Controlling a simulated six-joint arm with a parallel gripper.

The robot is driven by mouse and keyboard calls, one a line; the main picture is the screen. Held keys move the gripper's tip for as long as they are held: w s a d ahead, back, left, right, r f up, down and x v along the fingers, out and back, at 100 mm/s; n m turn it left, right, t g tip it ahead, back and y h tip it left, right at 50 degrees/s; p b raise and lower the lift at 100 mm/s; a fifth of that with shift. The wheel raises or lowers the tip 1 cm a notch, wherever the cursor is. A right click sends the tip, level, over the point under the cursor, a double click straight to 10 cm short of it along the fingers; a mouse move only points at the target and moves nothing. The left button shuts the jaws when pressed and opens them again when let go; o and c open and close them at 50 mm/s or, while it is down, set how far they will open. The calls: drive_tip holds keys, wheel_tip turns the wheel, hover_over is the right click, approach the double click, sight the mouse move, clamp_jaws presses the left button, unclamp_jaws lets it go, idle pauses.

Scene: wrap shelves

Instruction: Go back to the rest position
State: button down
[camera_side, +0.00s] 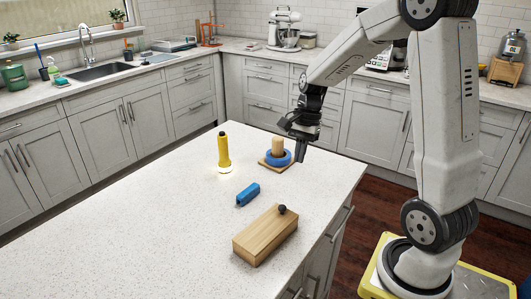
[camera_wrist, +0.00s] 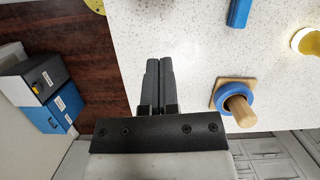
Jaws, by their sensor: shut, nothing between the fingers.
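My gripper (camera_side: 298,149) is shut and empty, in the air near the far right edge of the white island counter (camera_side: 150,215). In the wrist view, its two dark fingers (camera_wrist: 160,62) lie side by side over the counter edge. In the side view, the gripper is above and a little right of a wooden peg (camera_side: 278,146) with a blue ring (camera_side: 277,159) around its foot, on a square wooden base. They also show in the wrist view, right of the fingers, as the peg (camera_wrist: 241,110) and the ring (camera_wrist: 236,97). No contact shows.
On the counter stand a lit yellow flashlight (camera_side: 223,150), a blue block-like object (camera_side: 248,194) and a wooden box (camera_side: 265,234) with a dark knob. The left of the counter is clear. Blue and grey boxes (camera_wrist: 50,108) show beside the dark floor.

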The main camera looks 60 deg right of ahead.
drive_tip(key=shift+d+r, duration=0.2)
drive_tip(key=shift+r, duration=0.5)
drive_tip(key=a+f+n+h, duration=0.1)
drive_tip(key=a+n, duration=0.2)
drive_tip(key=s+a+f+n, duration=0.1)
drive_tip(key=a+f+n, duration=0.1)
drive_tip(key=a+n, duration=0.1)
drive_tip(key=s+a+f+n+t+h, duration=0.1)
drive_tip(key=a+f+n, duration=0.1)
drive_tip(key=a+n, duration=0.1)
drive_tip(key=shift+a+n+h, duration=0.15)
drive_tip(key=shift+n+h, duration=0.15)
drive_tip(key=shift+n, duration=0.2)
drive_tip(key=s+a+f+n+t, duration=0.1)
drive_tip(key=s+a+f+n, duration=0.1)
drive_tip(key=a+n, duration=0.3)
drive_tip(key=shift+s+a+n+t+h, duration=0.2)
drive_tip(key=shift+s+n+t+h, duration=0.15)
drive_tip(key=shift+n, duration=0.85)
